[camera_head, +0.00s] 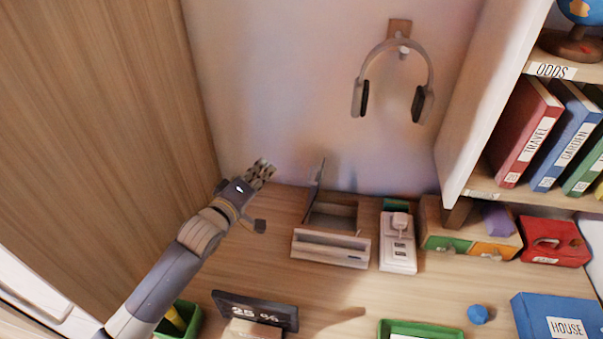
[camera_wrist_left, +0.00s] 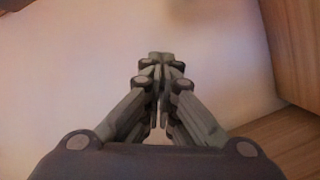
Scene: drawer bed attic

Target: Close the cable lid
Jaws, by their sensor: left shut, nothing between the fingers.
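The cable box (camera_head: 330,248) stands on the desk against the wall, its top open. Its lid (camera_head: 318,175) stands up on edge at the box's back left and is seen nearly edge-on. My left gripper (camera_head: 265,168) is shut and empty, up near the wall to the left of the lid and apart from it. In the left wrist view the shut fingers (camera_wrist_left: 160,62) point at the bare wall; neither the box nor the lid can be made out there. My right gripper is not in view.
A white power strip with a plug (camera_head: 398,248) stands just right of the box. Headphones (camera_head: 427,100) hang on the wall above. A dark display (camera_head: 262,311) stands in front. A wooden panel (camera_head: 130,110) rises at the left. The desk between box and display is clear.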

